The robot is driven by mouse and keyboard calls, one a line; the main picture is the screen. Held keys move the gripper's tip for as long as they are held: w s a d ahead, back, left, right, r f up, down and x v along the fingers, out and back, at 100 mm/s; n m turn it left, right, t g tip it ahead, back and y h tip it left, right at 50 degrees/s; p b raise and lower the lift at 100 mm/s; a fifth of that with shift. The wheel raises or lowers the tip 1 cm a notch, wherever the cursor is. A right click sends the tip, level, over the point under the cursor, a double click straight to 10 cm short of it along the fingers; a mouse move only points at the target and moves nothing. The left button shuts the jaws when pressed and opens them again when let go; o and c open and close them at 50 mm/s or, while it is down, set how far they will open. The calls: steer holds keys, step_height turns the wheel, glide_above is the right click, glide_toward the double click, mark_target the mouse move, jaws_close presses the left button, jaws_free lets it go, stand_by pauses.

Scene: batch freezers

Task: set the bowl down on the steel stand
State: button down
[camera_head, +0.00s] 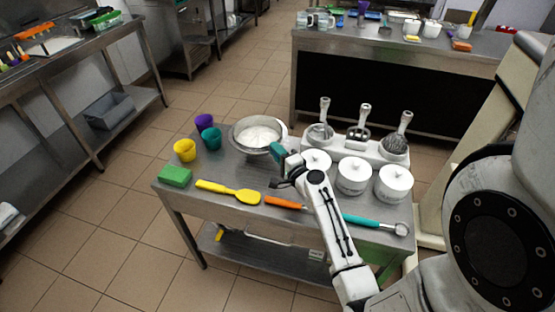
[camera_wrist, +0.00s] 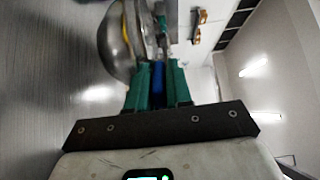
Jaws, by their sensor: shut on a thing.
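The steel bowl (camera_head: 251,151) with white contents is near the back edge of the steel table, level or nearly so. My gripper (camera_head: 277,151) has teal fingers and is shut on the bowl's right rim. In the wrist view the bowl (camera_wrist: 118,48) shows its shiny curved side beside the finger ends (camera_wrist: 160,72). I cannot tell whether the bowl's underside touches the surface below. No separate stand shows clearly; the steel table (camera_head: 222,172) is the steel surface under the bowl.
Yellow (camera_head: 184,150), teal (camera_head: 211,138) and purple (camera_head: 204,121) cups stand left of the bowl. Lidded white pots (camera_head: 353,177) and a utensil holder (camera_head: 362,148) are to the right. A green block (camera_head: 174,176) and yellow spatula (camera_head: 232,192) lie in front.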

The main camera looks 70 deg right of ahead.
steer(key=shift+f+b, duration=0.4)
steer(key=shift+f, duration=0.8)
steer(key=shift+f, duration=0.15)
steer(key=c, duration=1)
jaws_free()
steer(key=shift+f, duration=0.1)
steer(key=shift+c, duration=0.2)
